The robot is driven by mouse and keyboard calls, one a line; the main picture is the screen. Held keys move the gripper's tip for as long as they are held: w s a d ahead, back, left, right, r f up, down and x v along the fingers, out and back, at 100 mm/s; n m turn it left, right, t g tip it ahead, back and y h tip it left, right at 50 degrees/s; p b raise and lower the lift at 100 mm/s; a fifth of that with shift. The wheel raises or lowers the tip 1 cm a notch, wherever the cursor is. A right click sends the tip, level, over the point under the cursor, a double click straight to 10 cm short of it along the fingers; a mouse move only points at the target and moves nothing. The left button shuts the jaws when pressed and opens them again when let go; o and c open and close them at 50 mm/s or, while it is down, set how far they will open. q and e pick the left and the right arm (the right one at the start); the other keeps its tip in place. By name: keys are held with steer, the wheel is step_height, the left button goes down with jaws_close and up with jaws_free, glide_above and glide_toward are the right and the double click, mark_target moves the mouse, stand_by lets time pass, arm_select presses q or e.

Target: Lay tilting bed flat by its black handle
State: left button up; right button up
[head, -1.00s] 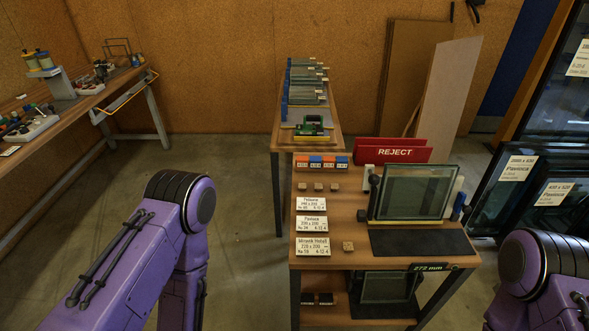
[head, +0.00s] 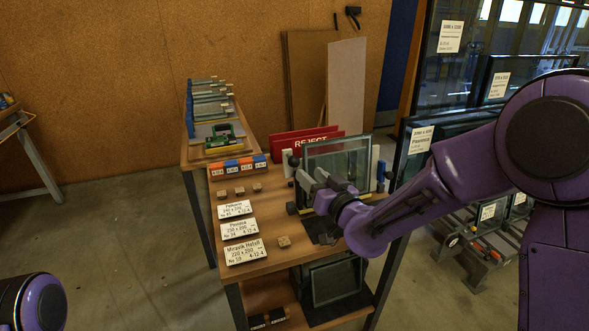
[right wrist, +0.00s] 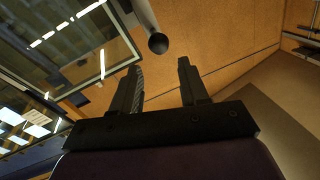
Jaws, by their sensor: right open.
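The tilting bed stands raised at the back of the near table, with a framed glass pane (head: 345,158) upright on it. Its black handle shows as a dark round knob (head: 294,160) at the pane's left edge. In the right wrist view the black knob (right wrist: 158,43) sits on the end of a pale rod, just beyond and between my fingertips, not touched. My right gripper (head: 308,180) is open and empty in front of the pane's left side; its fingers show in the right wrist view (right wrist: 160,68). My left gripper is out of view.
Red REJECT bins (head: 305,142) stand behind the bed. White label cards (head: 240,228) and small wooden blocks (head: 284,241) lie on the table's left part. Another glass pane (head: 335,280) stands on the lower shelf. Large glass racks (head: 440,130) stand at the right.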

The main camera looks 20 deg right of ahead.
mark_target(298, 163)
steer(key=w, duration=0.3)
steer(key=w+a+p, duration=0.1)
steer(key=w, duration=0.5)
steer(key=shift+a+f+p, duration=0.15)
steer(key=shift+a+p, duration=0.2)
steer(key=shift+p, duration=0.05)
jaws_close()
